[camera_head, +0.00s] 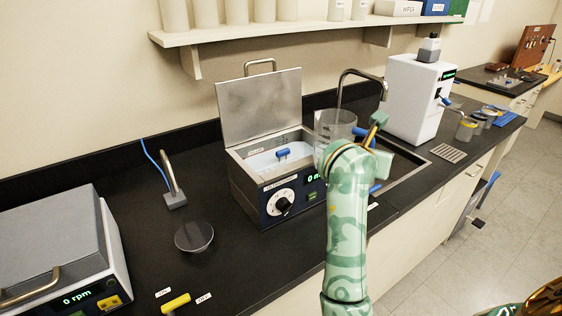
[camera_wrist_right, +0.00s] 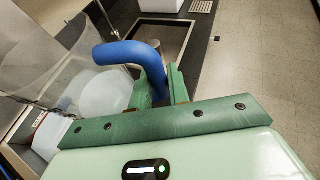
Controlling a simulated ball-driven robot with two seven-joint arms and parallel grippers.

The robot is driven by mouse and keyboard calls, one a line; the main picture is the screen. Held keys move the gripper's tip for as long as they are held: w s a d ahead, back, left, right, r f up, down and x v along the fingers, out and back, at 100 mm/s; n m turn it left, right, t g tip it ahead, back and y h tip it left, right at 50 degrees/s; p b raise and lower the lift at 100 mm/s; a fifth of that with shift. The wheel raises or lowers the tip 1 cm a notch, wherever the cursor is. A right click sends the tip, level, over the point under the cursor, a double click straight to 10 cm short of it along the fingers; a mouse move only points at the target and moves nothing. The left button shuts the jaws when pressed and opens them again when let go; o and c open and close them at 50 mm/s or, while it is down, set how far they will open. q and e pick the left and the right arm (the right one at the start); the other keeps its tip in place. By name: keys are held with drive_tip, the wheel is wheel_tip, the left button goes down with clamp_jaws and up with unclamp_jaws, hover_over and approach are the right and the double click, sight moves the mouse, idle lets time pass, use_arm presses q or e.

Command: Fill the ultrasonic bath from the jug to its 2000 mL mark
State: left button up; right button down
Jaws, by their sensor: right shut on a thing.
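The ultrasonic bath (camera_head: 262,205) stands on the bench with its metal lid (camera_head: 262,105) raised. Its basin looks pale inside, with a small blue part (camera_head: 283,153) in it; its green display starts with 0 and is partly hidden by my arm. The clear jug (camera_head: 335,122) is above the bench at the bath's right rear corner, beside the sink. My right gripper (camera_wrist_right: 163,88) is shut on the jug's blue handle (camera_wrist_right: 130,54); in the head view the gripper (camera_head: 376,128) is partly hidden by its own arm. The jug's water level is unclear. My left gripper is out of view.
A tap (camera_head: 360,76) arches over the sink (camera_head: 408,166) behind the jug. A white instrument (camera_head: 420,98) stands right of the sink. A shallow dark dish (camera_head: 194,235) and a centrifuge-like box (camera_head: 60,245) are to the left. A shelf (camera_head: 270,32) hangs above.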

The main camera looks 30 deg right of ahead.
sight(373, 140)
drive_tip(key=shift+s+f, duration=0.1)
drive_tip(key=shift+f, duration=0.3)
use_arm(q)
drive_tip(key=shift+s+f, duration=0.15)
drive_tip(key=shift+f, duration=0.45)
use_arm(e)
drive_tip(key=shift+d+r, duration=0.1)
